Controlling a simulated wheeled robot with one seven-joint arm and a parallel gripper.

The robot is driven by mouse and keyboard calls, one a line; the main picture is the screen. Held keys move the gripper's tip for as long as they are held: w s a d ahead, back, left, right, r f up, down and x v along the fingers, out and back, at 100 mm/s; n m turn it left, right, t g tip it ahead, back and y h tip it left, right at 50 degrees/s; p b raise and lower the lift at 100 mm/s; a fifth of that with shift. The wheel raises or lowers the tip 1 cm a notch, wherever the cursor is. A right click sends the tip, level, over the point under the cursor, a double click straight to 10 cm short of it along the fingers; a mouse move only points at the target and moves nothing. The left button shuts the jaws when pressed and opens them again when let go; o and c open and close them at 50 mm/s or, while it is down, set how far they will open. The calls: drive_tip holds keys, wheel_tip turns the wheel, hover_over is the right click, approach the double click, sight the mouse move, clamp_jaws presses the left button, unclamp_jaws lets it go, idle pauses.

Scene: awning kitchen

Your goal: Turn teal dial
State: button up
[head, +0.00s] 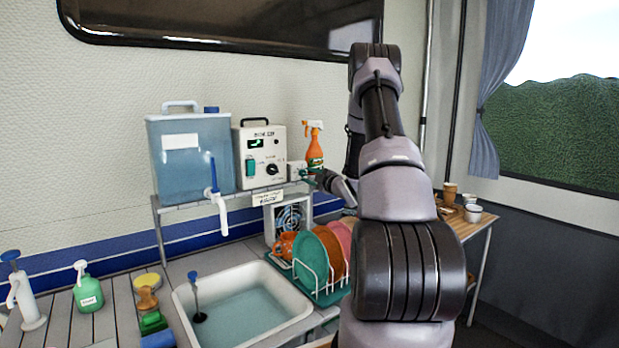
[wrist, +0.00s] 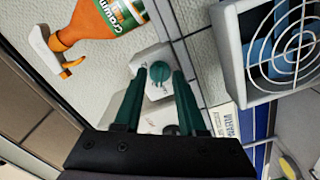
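The teal dial (wrist: 159,73) is round with a raised grip and sits on a small white box (wrist: 150,60). In the head view the white box (head: 296,169) stands on the shelf between the white control unit and the spray bottle; its dial cannot be made out there. My gripper (wrist: 159,82) is open, with its two teal fingers on either side of the dial in the wrist view. A gap shows between each finger and the dial, and I cannot tell how far the tips are from it. In the head view my gripper (head: 312,174) is at the box, partly hidden by my arm.
An orange spray bottle (head: 314,148) stands right beside the box. A white control unit (head: 261,152) with a green switch and black knob is to its left, then a blue water tank (head: 190,152). Below are a small fan (head: 288,217) and a dish rack (head: 320,295) with plates.

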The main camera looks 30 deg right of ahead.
clamp_jaws()
idle(0.3)
drive_tip(key=m, duration=1.1)
drive_tip(key=shift+a+f+m, duration=0.1)
drive_tip(key=shift+m, duration=0.3)
idle(0.5)
unclamp_jaws()
